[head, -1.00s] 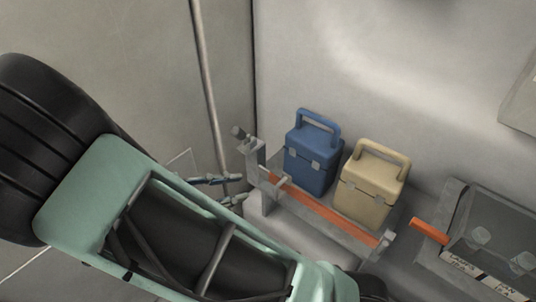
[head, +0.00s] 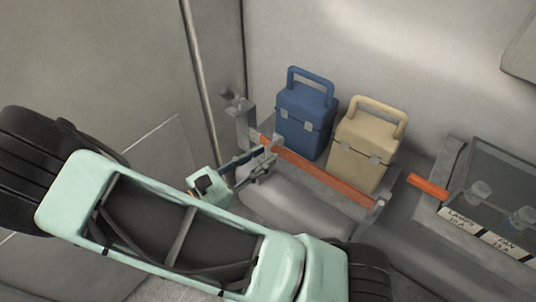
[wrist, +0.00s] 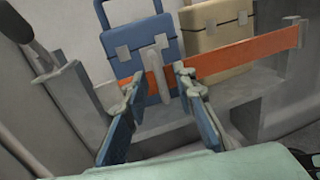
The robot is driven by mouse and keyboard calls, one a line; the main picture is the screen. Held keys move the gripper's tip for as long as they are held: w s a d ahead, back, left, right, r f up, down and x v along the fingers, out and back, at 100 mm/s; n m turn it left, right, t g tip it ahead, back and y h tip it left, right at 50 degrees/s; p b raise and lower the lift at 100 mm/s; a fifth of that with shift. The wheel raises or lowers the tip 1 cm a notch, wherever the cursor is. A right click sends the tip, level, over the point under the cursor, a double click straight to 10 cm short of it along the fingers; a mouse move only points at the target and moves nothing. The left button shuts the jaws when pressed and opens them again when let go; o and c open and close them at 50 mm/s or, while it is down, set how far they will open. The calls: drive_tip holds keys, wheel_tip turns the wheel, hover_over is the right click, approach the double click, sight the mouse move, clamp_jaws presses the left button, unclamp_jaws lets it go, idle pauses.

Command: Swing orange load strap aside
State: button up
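The orange load strap (head: 320,173) stretches across the front of a grey rack, before the blue case (head: 305,119) and the tan case (head: 364,145). In the wrist view the strap (wrist: 250,57) runs from behind my fingers to a grey post at the right. A grey upright tab (wrist: 156,72) stands near the strap's left end. My gripper (head: 266,154) is at that left end. In the wrist view my gripper (wrist: 158,82) is open, with one finger on each side of the tab. I cannot tell whether either finger touches it.
A grey post (head: 241,124) with a dark-tipped lever stands at the rack's left end. A box with an orange handle (head: 428,186), a clear cover and labels is at the right. A vertical pipe (head: 200,80) runs up the left wall. The wall rises close behind the cases.

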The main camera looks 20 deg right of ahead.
drive_tip(key=shift+x, duration=1.4)
drive_tip(key=shift+c, duration=0.5)
clamp_jaws()
